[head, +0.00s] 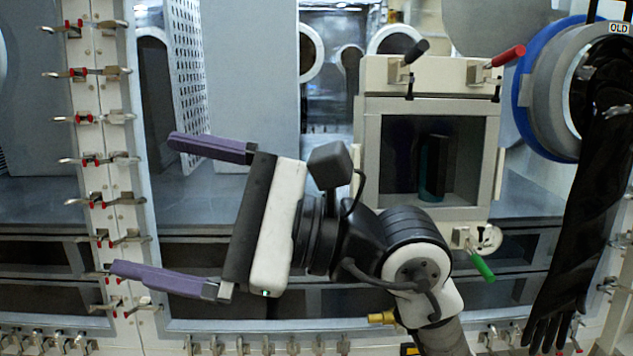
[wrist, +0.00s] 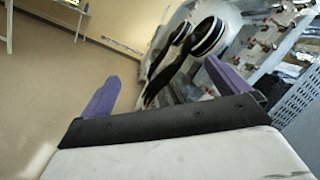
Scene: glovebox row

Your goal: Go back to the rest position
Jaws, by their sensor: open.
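My gripper (head: 143,208) is in the middle left of the head view, in front of the glovebox wall and pointing left. Its two purple fingers are spread wide apart with nothing between them. In the wrist view both purple fingers of my gripper (wrist: 158,88) show, with open space and part of the room between them. My arm comes up from the bottom of the head view and bends left.
A framed pass-through door (head: 482,150) with black, red and green handles is right of my arm. A black glove (head: 572,220) hangs from a blue-ringed port (head: 527,95) at far right. A column of clamps (head: 110,160) lines the left. The wrist view shows bare floor (wrist: 50,80).

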